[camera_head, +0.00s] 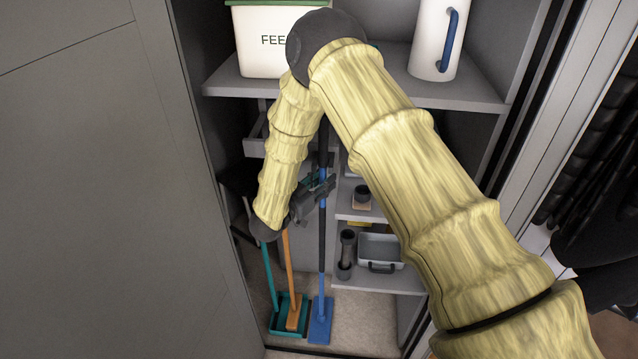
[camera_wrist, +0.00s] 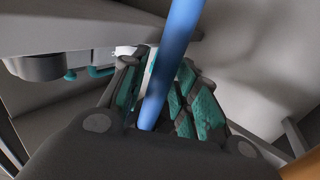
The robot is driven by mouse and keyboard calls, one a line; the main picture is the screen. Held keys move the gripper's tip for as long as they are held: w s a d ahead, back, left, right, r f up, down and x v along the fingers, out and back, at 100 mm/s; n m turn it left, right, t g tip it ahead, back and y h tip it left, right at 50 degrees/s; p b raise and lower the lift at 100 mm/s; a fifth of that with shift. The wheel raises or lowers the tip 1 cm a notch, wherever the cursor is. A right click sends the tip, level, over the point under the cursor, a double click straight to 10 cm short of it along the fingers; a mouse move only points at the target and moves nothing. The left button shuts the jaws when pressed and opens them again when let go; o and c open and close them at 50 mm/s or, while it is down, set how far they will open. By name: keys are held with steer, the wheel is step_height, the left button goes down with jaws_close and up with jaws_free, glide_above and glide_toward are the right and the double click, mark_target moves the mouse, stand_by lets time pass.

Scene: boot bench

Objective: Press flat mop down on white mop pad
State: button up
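The flat mop stands upright on the cabinet floor, with a blue and dark handle and a flat blue head (camera_head: 320,328). My gripper (camera_head: 320,186) is at the upper part of the handle. In the wrist view the blue handle (camera_wrist: 172,60) runs between my two teal-padded fingers (camera_wrist: 160,95), which lie against it on both sides. My gripper looks shut on the handle. I cannot make out a white mop pad in either view; the floor under the mop head is hidden.
An orange-handled tool (camera_head: 292,280) and a teal dustpan-like tool (camera_head: 280,322) stand close left of the mop. Right of it, small shelves hold a grey tray (camera_head: 380,247) and dark cylinders (camera_head: 346,248). A white bin (camera_head: 262,50) and white jug (camera_head: 428,40) stand on the upper shelf.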

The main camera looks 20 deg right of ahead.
jaws_close()
steer(key=shift+r, duration=0.1)
